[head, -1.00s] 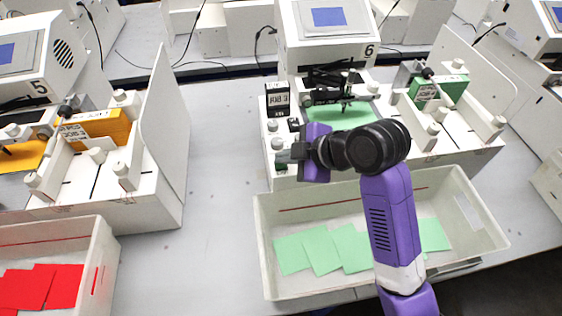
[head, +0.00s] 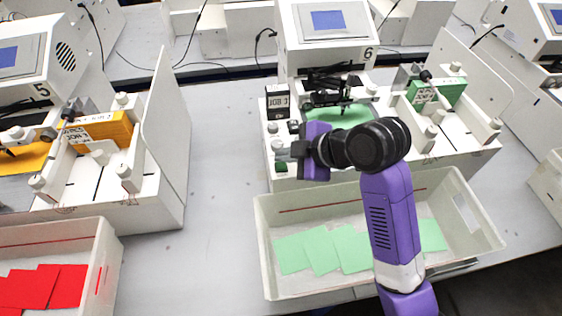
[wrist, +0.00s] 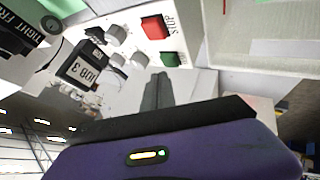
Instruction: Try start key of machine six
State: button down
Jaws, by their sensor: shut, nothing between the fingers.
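Machine six (head: 330,60) stands at the back centre, marked 6, with a lit blue screen. Its key panel is on its front left. In the wrist view the panel has a red STOP key (wrist: 155,27) and a smaller green start key (wrist: 169,59). The green key also shows in the head view (head: 281,167). My gripper (head: 282,154) is at the panel; its shut, empty fingers (wrist: 157,76) point at the panel with their tips close to the green key. I cannot tell whether they touch it. A green sheet (head: 340,116) lies under the pen carriage.
A white tray (head: 262,225) with several green sheets stands in front of machine six. Machine five (head: 170,170) with orange parts is at the left, above a tray of red sheets (head: 35,287). The table between the machines (head: 220,190) is clear.

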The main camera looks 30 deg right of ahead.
aim_at(284, 167)
notch_tip(284, 167, up, 5)
jog(key=p, duration=0.4)
dwell(0.3)
dwell(0.6)
